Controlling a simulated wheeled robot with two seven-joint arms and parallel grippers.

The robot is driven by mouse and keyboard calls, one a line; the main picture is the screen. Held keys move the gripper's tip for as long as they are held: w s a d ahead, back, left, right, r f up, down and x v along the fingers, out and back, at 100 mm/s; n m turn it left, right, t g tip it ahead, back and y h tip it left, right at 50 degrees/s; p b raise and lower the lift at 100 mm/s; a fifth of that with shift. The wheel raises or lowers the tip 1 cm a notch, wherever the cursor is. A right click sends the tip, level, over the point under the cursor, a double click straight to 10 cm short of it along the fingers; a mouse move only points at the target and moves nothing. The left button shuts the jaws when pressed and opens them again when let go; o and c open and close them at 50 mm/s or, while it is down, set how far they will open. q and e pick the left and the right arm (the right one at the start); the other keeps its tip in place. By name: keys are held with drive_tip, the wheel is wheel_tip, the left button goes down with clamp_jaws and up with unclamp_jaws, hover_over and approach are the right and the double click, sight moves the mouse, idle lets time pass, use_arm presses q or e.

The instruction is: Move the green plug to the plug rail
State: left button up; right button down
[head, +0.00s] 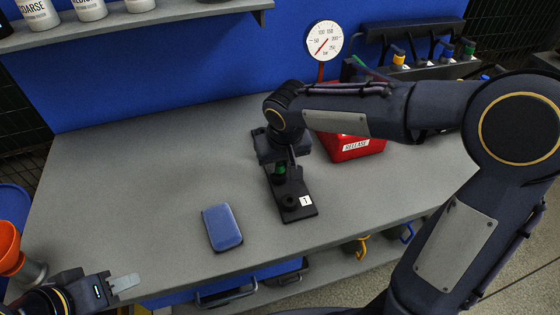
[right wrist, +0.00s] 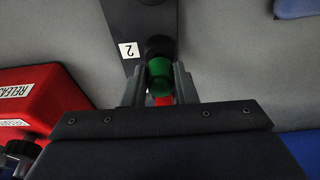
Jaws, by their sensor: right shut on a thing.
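The green plug (head: 281,170) is between the fingers of my right gripper (head: 284,166), over the dark plate (head: 299,212) on the bench. In the right wrist view, the plug (right wrist: 160,76) sits between the two fingers of the gripper (right wrist: 159,88), which is shut on it. A round black socket (right wrist: 158,47) is just beyond it on the plate. I cannot tell whether the plug touches the plate. A dark rail (head: 415,62) with yellow, blue and green plugs stands at the back right. My left gripper (head: 124,284) is at the lower left, away from everything; its opening is unclear.
A red box (head: 352,148) marked RELEASE stands right of the plate, partly behind my right arm. A dial gauge (head: 325,40) rises behind. A blue pad (head: 222,227) lies on the grey bench (head: 150,170), whose left part is clear. A shelf (head: 140,20) hangs above.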

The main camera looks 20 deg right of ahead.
drive_tip(key=shift+f, duration=0.25)
idle(0.3)
drive_tip(key=shift+f+b, duration=0.5)
drive_tip(key=shift+b, duration=0.1)
drive_tip(key=shift+f, duration=0.1)
drive_tip(key=shift+s+f, duration=0.1)
idle(0.5)
drive_tip(key=c, duration=1.3)
unclamp_jaws()
drive_tip(key=shift+o, duration=1.1)
drive_tip(key=shift+d+f, duration=0.1)
drive_tip(key=shift+d, duration=0.05)
